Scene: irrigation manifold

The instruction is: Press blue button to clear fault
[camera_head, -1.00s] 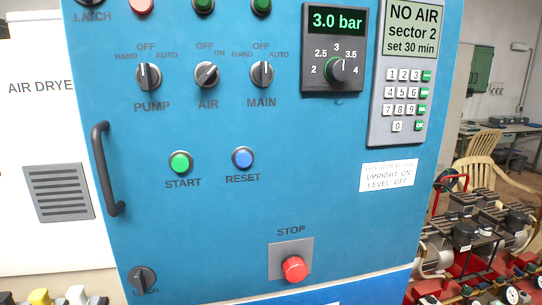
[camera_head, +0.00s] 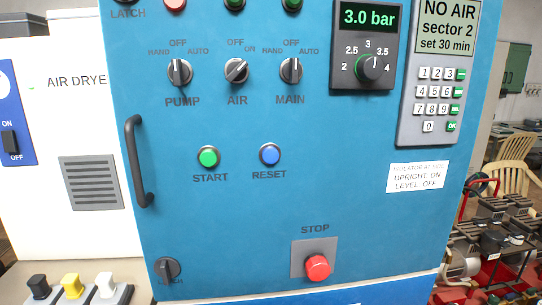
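The blue RESET button (camera_head: 270,154) is on the blue cabinet front (camera_head: 225,215), right of the green START button (camera_head: 208,156). A display (camera_head: 447,27) at the top right reads "NO AIR sector 2 set 30 min". Neither of my grippers shows in the head view, and nothing touches or covers the blue button.
A red STOP button (camera_head: 317,267) sticks out below RESET. PUMP (camera_head: 180,72), AIR (camera_head: 236,70) and MAIN (camera_head: 290,70) knobs sit above. A black handle (camera_head: 138,161) projects at the left. A keypad (camera_head: 438,100) is at the right. The panel around RESET is clear.

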